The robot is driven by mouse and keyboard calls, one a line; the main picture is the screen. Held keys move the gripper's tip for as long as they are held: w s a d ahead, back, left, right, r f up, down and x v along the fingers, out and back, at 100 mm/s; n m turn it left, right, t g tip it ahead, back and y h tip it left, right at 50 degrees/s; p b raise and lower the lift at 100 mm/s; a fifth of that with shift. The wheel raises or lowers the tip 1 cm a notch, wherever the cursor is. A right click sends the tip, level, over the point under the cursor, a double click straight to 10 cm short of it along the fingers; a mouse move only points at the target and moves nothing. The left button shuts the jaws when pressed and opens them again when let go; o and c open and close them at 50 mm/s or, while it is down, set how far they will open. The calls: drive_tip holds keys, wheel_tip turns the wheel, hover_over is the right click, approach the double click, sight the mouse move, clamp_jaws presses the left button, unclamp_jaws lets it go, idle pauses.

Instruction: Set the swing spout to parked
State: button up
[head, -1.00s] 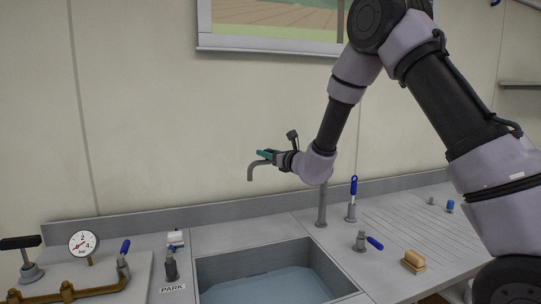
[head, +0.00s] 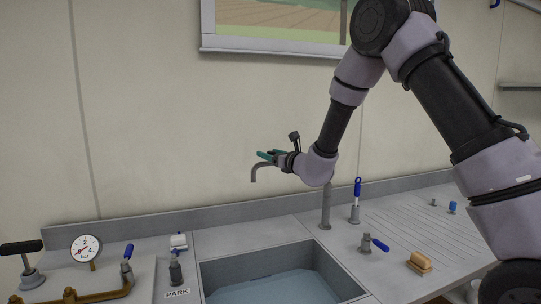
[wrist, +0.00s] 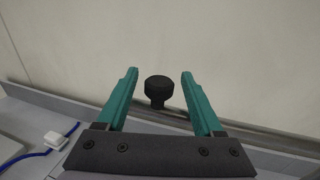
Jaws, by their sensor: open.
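The swing spout is a grey pipe on a post (head: 326,207) behind the sink. Its bent outlet end (head: 255,174) shows to the left of my gripper in the head view, over the back left of the sink. My wrist hides the middle of the pipe. My gripper (head: 268,157) is at the outlet end, with its teal fingers apart. In the wrist view, the open fingers (wrist: 159,75) have a black knob (wrist: 158,86) between them in the picture; I see gaps on both sides. A white PARK label (head: 178,293) lies left of the sink.
The sink (head: 275,250) holds water. Left of it are a grey fitting (head: 176,272), a pressure gauge (head: 86,248) and brass pipework (head: 90,295).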

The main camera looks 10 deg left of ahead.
drive_tip(key=v, duration=1)
drive_tip(key=shift+s+d, duration=0.25)
drive_tip(key=shift+s, duration=0.1)
drive_tip(key=s+d+r+n+g+y, duration=0.3)
drive_tip(key=s+r+n+g, duration=0.7)
drive_tip(key=s+r+n, duration=0.5)
drive_tip(key=s+d+f+n+t+h, duration=0.1)
drive_tip(key=s+d+n+h, duration=0.3)
drive_tip(key=d, duration=0.9)
drive_tip(key=s+d+f+n+t+h, duration=0.2)
drive_tip(key=s+d+n+h, duration=0.2)
drive_tip(key=s+d+h, duration=0.4)
drive_tip(key=d+h, duration=0.1)
drive_tip(key=d, duration=0.4)
drive_tip(key=shift+d+t, duration=0.2)
drive_tip(key=shift+t, duration=0.2)
